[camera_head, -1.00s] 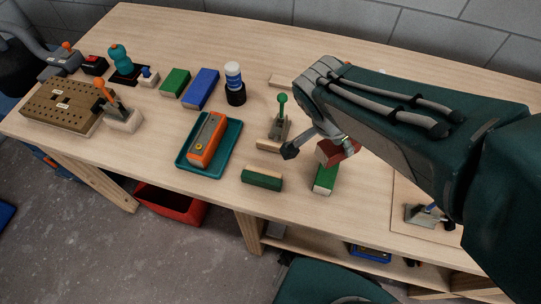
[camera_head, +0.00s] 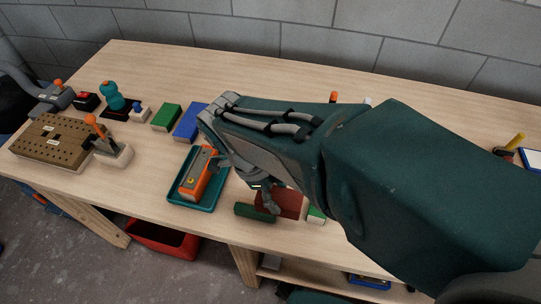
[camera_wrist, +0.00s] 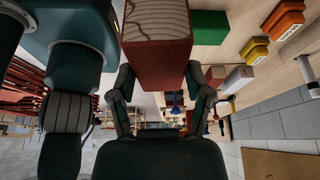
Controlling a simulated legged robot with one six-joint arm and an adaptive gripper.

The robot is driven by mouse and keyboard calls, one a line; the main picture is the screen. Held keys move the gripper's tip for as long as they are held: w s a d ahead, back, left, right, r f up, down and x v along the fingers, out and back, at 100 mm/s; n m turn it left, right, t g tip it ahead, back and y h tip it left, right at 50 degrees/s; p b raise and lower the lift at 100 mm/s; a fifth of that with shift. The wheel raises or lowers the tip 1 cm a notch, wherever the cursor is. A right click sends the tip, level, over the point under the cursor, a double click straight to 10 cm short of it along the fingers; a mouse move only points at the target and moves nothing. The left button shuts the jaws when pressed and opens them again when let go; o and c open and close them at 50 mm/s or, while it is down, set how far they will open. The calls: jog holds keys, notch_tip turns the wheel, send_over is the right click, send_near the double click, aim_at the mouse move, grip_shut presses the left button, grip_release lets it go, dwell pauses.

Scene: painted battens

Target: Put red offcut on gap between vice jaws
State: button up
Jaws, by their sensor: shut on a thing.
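The red offcut (camera_head: 287,204) is a block with a pale wood-grain end. It is between the fingers of my gripper (camera_head: 268,197), which is shut on it. In the wrist view the red offcut (camera_wrist: 157,62) fills the top middle, with a finger of my gripper (camera_wrist: 160,85) on each side. In the head view it covers part of the bench beside a dark green block (camera_head: 250,212) and a lighter green block (camera_head: 316,215). I cannot tell its height above the bench. I cannot make out the vice jaws or their gap; my arm hides much of the middle of the bench.
A teal tray (camera_head: 177,197) with an orange tool (camera_head: 196,173) lies left of my gripper. Green (camera_head: 166,117) and blue (camera_head: 189,122) blocks stand behind it.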

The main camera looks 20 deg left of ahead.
jog(key=w+a+f, duration=0.4)
jog(key=f, duration=0.1)
jog(key=w+a+f, duration=0.2)
jog(key=a, duration=0.1)
jog(key=shift+a+f, duration=0.1)
jog(key=shift+f, duration=0.15)
jog(key=shift+w+a+f, duration=0.1)
jog(key=shift+a+f, duration=0.05)
jog(key=shift+f, duration=1.65)
jog(key=o, duration=1.3)
jog(key=v, duration=1.2)
